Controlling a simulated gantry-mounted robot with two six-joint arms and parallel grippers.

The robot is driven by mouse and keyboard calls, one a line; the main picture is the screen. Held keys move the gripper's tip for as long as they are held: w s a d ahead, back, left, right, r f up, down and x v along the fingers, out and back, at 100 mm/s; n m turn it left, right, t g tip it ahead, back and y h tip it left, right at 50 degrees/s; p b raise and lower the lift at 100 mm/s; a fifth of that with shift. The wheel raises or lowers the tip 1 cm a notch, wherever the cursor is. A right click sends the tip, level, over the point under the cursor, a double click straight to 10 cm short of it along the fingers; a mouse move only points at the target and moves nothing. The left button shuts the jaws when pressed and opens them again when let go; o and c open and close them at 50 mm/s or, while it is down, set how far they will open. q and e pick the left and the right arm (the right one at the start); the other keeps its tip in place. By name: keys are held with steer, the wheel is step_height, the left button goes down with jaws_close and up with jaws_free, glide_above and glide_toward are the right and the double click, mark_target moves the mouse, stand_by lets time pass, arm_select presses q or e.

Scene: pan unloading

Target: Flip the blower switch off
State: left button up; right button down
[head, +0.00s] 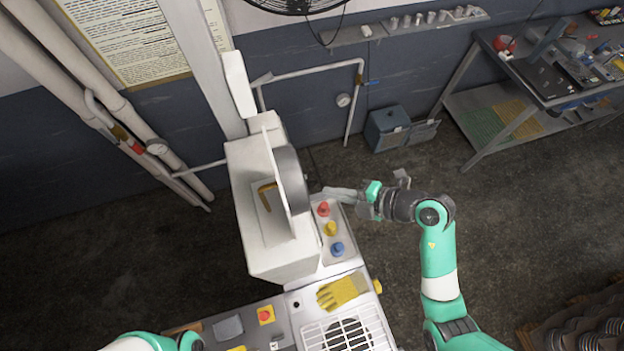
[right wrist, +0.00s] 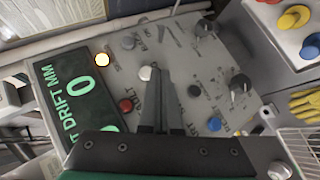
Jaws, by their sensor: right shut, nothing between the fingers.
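A grey control panel (right wrist: 185,60) with knobs, small switches and coloured buttons fills much of the right wrist view. Its small labels are too blurred to tell which control is the blower switch. My right gripper (right wrist: 163,72) is shut and empty, its fingertips over the panel beside a small white cap (right wrist: 146,73). Whether they touch the panel I cannot tell. The fingers cover part of the panel. In the head view my right gripper (head: 328,191) points left at the white machine (head: 270,262). My left gripper is out of view; only part of that arm shows at the bottom.
Red (head: 323,208), yellow (head: 330,228) and blue (head: 337,249) buttons sit on the machine's ledge. A yellow glove (head: 342,291) lies beside a vent grille (head: 348,335). A dark display (right wrist: 75,95) is left of the fingers. Open floor lies right of the machine.

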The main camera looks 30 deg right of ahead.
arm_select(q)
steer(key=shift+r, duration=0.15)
arm_select(e)
steer(key=w+a+f, duration=0.2)
steer(key=w+f, duration=0.3)
steer(key=w, duration=0.2)
steer(key=shift+w+f, duration=0.25)
steer(key=shift+a, duration=0.1)
